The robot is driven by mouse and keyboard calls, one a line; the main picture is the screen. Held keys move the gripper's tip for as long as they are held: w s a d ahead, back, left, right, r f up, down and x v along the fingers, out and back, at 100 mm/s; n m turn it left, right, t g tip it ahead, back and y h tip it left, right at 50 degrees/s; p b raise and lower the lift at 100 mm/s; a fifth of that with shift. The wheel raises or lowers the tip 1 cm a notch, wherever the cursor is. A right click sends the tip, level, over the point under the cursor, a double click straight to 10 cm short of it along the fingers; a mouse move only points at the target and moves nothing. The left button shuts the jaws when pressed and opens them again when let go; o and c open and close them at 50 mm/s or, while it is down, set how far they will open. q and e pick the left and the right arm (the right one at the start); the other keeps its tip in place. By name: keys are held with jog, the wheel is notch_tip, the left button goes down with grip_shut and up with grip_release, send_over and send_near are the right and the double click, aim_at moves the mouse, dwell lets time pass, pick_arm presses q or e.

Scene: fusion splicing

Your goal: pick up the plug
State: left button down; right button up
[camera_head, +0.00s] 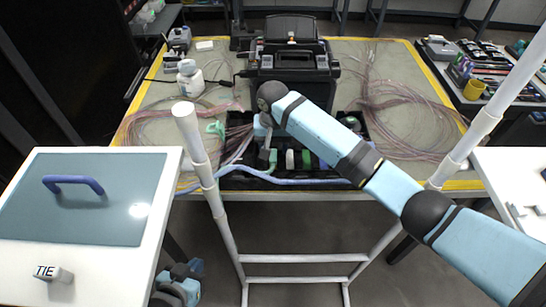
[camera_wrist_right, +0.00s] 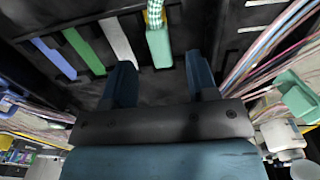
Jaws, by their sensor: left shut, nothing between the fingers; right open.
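In the right wrist view, several coloured pieces lie in a dark tray: a blue one (camera_wrist_right: 54,58), a green one (camera_wrist_right: 83,50), a white one (camera_wrist_right: 118,42) and a pale green one (camera_wrist_right: 159,48) with a checkered top. I cannot tell which is the plug. My right gripper (camera_wrist_right: 160,62) is open above the tray; the pale green piece shows between its fingertips, with no visible contact. In the head view, the right gripper (camera_head: 264,135) is partly hidden by my arm. My left gripper (camera_head: 176,285) is shut and empty, low beside the white table at left.
The dark tray (camera_head: 235,181) sits at the workbench's front edge, before a black machine (camera_head: 292,62). Coiled fibres (camera_head: 400,105) lie on both sides. A white bottle (camera_head: 190,78) stands at left. A green clip (camera_head: 215,129) is near the tray. A blue cable (camera_head: 290,181) crosses the front.

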aim_at(273, 155)
notch_tip(273, 155, down, 3)
jog(key=shift+f, duration=0.15)
grip_shut()
pick_arm(q)
jog(key=shift+w+d, duration=0.1)
jog(key=shift+d, duration=0.1)
jog(key=shift+f, duration=0.1)
pick_arm(e)
jog(key=shift+r, duration=0.25)
pick_arm(q)
jog(key=shift+r+p, duration=0.4)
jog(key=shift+p, duration=0.6)
pick_arm(e)
notch_tip(273, 155, up, 18)
jog(key=shift+f, duration=0.2)
pick_arm(q)
jog(key=shift+a+r, duration=0.1)
jog(key=shift+r, duration=0.05)
pick_arm(e)
jog(key=shift+f, duration=0.15)
